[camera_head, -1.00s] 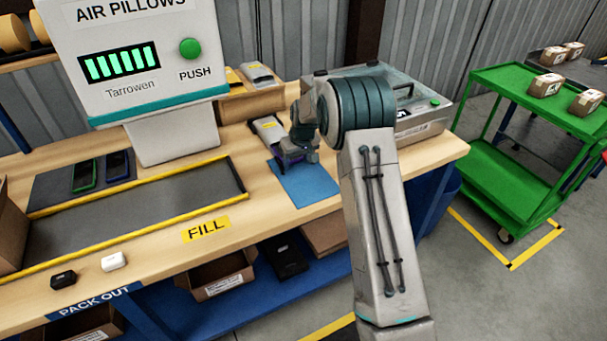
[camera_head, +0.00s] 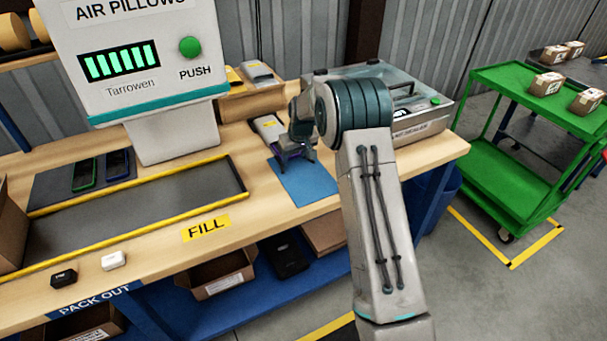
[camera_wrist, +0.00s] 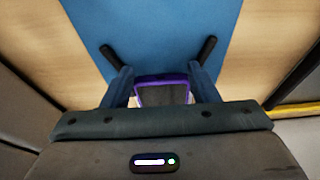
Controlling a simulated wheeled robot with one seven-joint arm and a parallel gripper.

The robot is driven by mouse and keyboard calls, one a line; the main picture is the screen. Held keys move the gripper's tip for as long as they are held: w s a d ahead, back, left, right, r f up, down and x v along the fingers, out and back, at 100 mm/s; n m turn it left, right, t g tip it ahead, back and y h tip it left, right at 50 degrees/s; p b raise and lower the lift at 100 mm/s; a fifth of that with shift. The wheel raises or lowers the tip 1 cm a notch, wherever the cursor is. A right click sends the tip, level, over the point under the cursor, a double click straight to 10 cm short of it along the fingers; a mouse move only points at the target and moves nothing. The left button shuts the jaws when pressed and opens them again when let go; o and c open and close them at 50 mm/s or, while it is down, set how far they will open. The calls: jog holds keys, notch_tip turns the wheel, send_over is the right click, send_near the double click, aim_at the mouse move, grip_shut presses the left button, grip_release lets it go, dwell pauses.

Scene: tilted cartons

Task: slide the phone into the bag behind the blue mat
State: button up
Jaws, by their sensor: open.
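The blue mat (camera_head: 308,186) lies flat on the bench; it also shows in the wrist view (camera_wrist: 150,30). The bag (camera_head: 268,126), grey-white with a yellow label, lies just behind the mat. The purple-edged phone (camera_head: 291,155) is at the mat's back edge by the bag's near end. In the wrist view the phone (camera_wrist: 160,95) shows a dark face and purple rim between my finger bases. My gripper (camera_wrist: 157,49) is open, its black fingertips wide apart over the mat, on either side of the phone. How far the phone is inside the bag is hidden.
Another bag (camera_head: 258,74) lies farther back. A grey case (camera_head: 420,125) stands right of the mat. The air-pillow machine (camera_head: 140,70) stands at left, with two phones on a dark mat (camera_head: 55,188) beside it. A yellow-edged grey strip (camera_head: 150,205) lies in front.

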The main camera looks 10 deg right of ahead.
jog(key=shift+s, duration=0.2)
notch_tip(320, 180, up, 8)
jog(key=p, duration=0.4)
dwell(0.5)
jog(key=s+d+r+m, duration=0.1)
jog(key=s+r, duration=0.6)
jog(key=s, duration=0.3)
jog(key=s+d+r+m, duration=0.1)
jog(key=s+d+r, duration=0.1)
jog(key=s+r, duration=0.65)
jog(key=s+d+f+m+h, duration=0.1)
jog(key=s+d+f, duration=0.1)
jog(key=s, duration=2.2)
jog(key=shift+m, duration=0.3)
